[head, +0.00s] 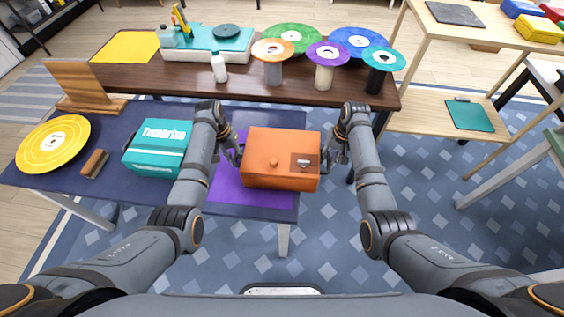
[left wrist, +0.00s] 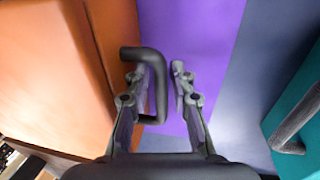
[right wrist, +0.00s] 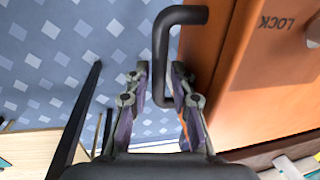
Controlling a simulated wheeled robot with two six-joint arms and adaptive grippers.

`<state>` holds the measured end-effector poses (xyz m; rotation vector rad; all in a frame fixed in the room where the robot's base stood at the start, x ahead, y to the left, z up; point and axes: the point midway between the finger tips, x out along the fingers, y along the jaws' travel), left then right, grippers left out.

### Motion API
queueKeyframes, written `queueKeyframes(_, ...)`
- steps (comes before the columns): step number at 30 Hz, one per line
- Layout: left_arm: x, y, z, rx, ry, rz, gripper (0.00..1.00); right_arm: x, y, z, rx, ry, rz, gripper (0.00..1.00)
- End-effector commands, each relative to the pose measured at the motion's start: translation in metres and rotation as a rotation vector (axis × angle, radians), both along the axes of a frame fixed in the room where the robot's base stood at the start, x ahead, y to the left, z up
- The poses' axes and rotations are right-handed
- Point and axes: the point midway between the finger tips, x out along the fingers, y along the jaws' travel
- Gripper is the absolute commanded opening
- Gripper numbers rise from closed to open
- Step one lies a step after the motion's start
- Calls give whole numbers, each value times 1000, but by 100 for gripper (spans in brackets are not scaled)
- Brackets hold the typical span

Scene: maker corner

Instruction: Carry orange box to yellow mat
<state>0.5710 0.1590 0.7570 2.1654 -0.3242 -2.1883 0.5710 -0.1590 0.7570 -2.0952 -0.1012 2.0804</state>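The orange box (head: 258,142) is over the purple mat (head: 228,187) at the right end of the near blue table. I cannot tell whether it touches the mat. The yellow mat (head: 125,47) lies bare at the left of the brown table behind. My left gripper (head: 237,155) is at the box's left side, its fingers open on either side of a dark handle (left wrist: 160,88). My right gripper (head: 333,157) is at the right side, its fingers open on either side of the other handle (right wrist: 161,55). Gaps show beside both handles.
A teal case (head: 155,160), a brush (head: 95,164), a yellow disc (head: 52,145) and a wooden stand (head: 80,85) are left on the near table. A white bottle (head: 219,68), a teal-topped machine (head: 205,40) and several coloured discs crowd the brown table (head: 140,78).

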Motion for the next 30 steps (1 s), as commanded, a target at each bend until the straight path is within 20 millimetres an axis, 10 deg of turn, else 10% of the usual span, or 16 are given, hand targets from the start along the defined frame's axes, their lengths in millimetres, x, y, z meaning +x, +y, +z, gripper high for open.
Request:
queueKeyframes(7,0,0,0,0,0,0,0,0,0,0,0,0,0,1)
queueKeyframes(30,1,1,1,2,-1,0,0,1,-1,1,-2,-2,0,0)
